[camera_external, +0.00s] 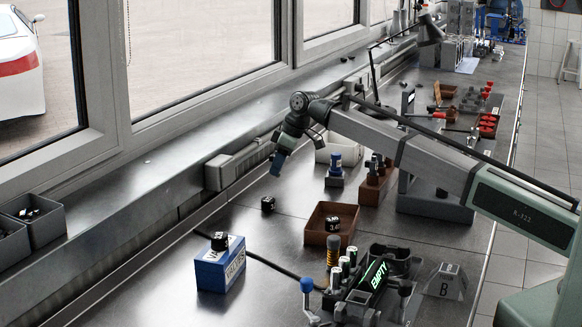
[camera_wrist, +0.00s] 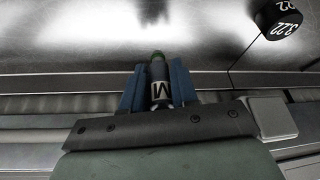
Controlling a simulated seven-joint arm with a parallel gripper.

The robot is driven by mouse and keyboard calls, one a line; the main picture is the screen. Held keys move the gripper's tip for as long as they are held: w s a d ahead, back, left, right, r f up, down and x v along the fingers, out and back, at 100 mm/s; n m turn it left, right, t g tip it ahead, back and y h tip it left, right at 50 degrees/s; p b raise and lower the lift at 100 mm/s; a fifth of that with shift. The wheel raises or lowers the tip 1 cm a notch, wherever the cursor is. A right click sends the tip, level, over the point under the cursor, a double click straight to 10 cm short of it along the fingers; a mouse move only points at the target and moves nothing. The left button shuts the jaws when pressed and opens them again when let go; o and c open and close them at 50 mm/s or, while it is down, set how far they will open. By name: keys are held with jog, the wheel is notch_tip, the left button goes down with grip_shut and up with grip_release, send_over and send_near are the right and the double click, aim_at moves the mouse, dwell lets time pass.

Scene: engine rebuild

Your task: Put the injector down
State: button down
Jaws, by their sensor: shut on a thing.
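My gripper (camera_wrist: 158,80) has two blue fingers closed on the injector (camera_wrist: 158,72), a grey and dark cylinder with a green tip and a white label with a dark "M". In the external view my gripper (camera_external: 278,163) hangs above the back of the bench near the window sill, and I cannot make out the injector between its fingers. In the wrist view the injector's green tip points out past the fingers towards the bare metal bench. I cannot tell its height above the surface.
A black puck marked 3.22 (camera_wrist: 278,22) also stands on the bench in the external view (camera_external: 268,204). A brown tray (camera_external: 314,236) holds another puck. A blue box (camera_external: 215,276), a brown block (camera_external: 371,194), a white bin (camera_external: 322,155) and a fixture with an "EMPTY" display (camera_external: 376,280) stand around. Bench between blue box and tray is mostly clear.

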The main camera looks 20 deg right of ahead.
jog(key=shift+f, duration=1.55)
jog(key=shift+f, duration=0.15)
jog(key=c, duration=0.9)
grip_release()
jog(key=shift+o, duration=0.2)
jog(key=v, duration=1.2)
